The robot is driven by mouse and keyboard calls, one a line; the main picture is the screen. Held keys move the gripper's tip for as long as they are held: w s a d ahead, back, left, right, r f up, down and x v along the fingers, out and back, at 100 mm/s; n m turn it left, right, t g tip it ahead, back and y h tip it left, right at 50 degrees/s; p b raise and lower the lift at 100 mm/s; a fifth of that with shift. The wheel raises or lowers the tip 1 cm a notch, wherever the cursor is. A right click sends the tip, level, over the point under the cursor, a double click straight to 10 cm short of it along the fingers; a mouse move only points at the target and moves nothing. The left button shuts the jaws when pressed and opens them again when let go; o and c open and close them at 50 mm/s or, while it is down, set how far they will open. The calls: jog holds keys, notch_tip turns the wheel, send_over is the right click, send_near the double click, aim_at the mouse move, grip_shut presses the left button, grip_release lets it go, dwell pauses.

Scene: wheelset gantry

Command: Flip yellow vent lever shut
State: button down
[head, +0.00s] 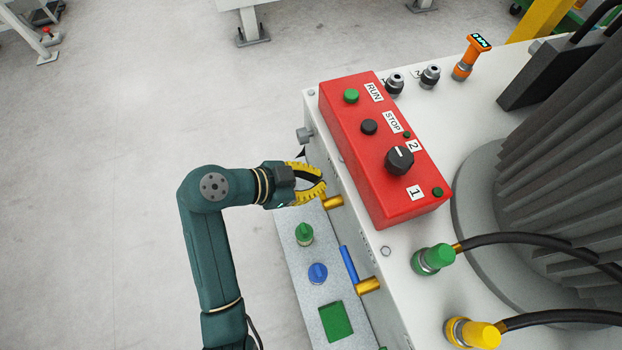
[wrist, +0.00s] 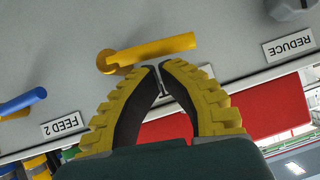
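The yellow vent lever (wrist: 155,48) shows in the wrist view, its brass-coloured pivot at the left and its handle running right and slightly up across the grey panel. In the head view its brass valve body (head: 334,202) sticks out of the cabinet side, and the handle is mostly hidden by my gripper. My gripper (head: 322,184) is at the cabinet side, close to this valve. In the wrist view the two yellow fingertips (wrist: 160,67) come together just below the handle, with nothing seen between them. Whether they touch the lever I cannot tell.
A blue lever (head: 349,264) on a second brass valve sits nearby; it also shows in the wrist view (wrist: 22,102). A red control box (head: 385,150) stands above on the cabinet. A grey ledge (head: 290,222) below carries green and blue parts. Open floor lies left.

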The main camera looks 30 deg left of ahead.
jog(key=shift+w+f+n+g+p, duration=0.1)
jog(key=shift+f+n+g+p, duration=0.25)
jog(key=shift+p, duration=0.3)
jog(key=shift+w+a+f, duration=0.15)
jog(key=shift+f, duration=0.25)
jog(key=w+r+p+v, duration=0.1)
jog(key=p+v, duration=0.5)
jog(key=v, duration=0.7)
jog(key=shift+w+d+r+p, duration=0.25)
jog(key=shift+r+p, duration=0.1)
jog(key=shift+r, duration=0.15)
